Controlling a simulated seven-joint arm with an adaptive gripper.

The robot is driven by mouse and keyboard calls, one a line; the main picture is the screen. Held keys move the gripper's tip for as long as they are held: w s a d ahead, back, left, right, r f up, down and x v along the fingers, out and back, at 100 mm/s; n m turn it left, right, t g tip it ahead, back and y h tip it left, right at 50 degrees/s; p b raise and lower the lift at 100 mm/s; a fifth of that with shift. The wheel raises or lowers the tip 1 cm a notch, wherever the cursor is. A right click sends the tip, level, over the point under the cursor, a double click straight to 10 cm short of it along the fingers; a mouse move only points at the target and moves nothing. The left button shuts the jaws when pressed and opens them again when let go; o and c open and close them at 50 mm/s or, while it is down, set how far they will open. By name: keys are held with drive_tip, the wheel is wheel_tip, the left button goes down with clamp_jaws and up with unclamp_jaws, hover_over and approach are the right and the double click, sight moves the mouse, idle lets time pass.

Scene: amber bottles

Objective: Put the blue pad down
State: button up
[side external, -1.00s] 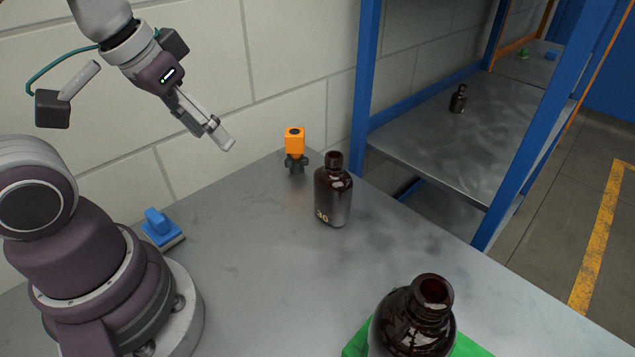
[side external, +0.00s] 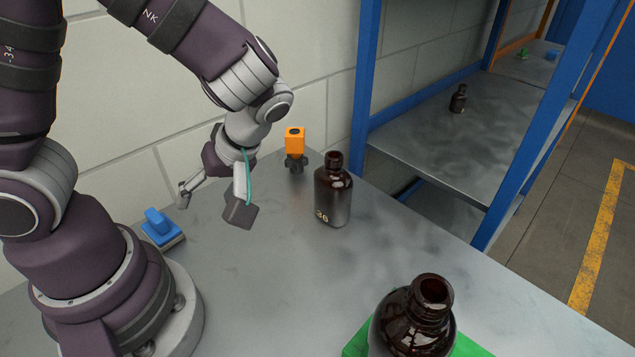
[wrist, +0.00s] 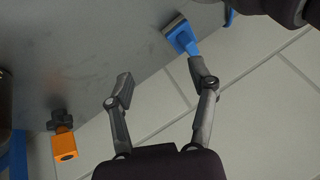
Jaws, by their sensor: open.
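The blue pad (side external: 162,228), a block with an upright blue handle and a pale layer beneath, sits on the grey table beside my base. In the wrist view the blue pad (wrist: 183,38) is near the table edge, beyond the right fingertip. My gripper (side external: 184,196) is in the air, up and to the right of the pad in the side view. In the wrist view my gripper (wrist: 158,78) has its fingers spread, with nothing between them. The pad is not held.
A larger amber bottle (side external: 410,325) stands over a green mat (side external: 467,346) in front. A blue-framed shelf (side external: 440,150) holds a small bottle (side external: 458,99). The middle table is clear.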

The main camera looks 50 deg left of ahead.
sight(160, 216)
drive_tip(key=f+n+y, duration=0.1)
drive_tip(key=n, duration=0.1)
drive_tip(key=s+a+f+n+g+y, duration=0.1)
drive_tip(key=n+y, duration=0.1)
drive_tip(key=s+a+f+n+y, duration=0.1)
drive_tip(key=n+y, duration=0.1)
drive_tip(key=shift+s+g, duration=0.1)
drive_tip(key=shift+g, duration=0.3)
drive_tip(key=shift+s+a+f+n+y, duration=0.1)
drive_tip(key=shift+s+a+n+y, duration=0.1)
drive_tip(key=shift+n+y, duration=0.25)
drive_tip(key=x, duration=1)
drive_tip(key=shift+s+f, duration=0.1)
drive_tip(key=shift+f, duration=0.15)
clamp_jaws()
